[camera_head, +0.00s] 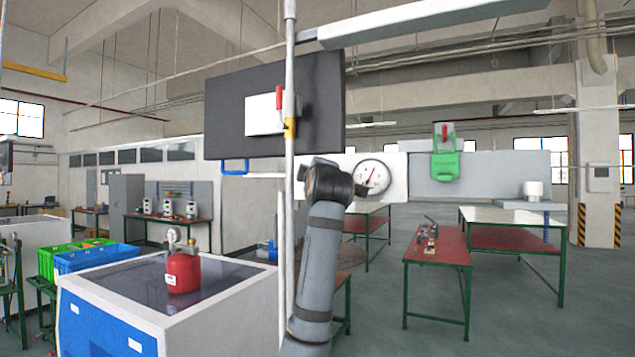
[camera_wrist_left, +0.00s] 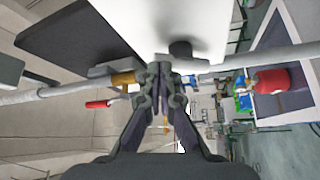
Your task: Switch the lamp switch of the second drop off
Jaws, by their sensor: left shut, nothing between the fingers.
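I cannot tell for certain which part is the lamp switch. In the head view a vertical grey pipe (camera_head: 290,230) carries a brass valve body (camera_head: 290,128) with a red lever (camera_head: 279,97), in front of a dark panel (camera_head: 235,140). In the left wrist view the red lever (camera_wrist_left: 98,104) and brass body (camera_wrist_left: 122,79) lie left of the fingers. My left gripper (camera_head: 312,178) is beside the pipe, below the brass body. In the wrist view the left gripper's fingers (camera_wrist_left: 163,72) are shut and empty, close to the pipe; contact is unclear. My right gripper is out of view.
A round gauge (camera_head: 373,177) sits on a white board right of my arm. A green box (camera_head: 445,165) with a red part hangs farther right. Below left, a red canister (camera_head: 183,270) stands on a white-and-blue cabinet (camera_head: 110,320). Red-topped workbenches (camera_head: 440,250) stand right.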

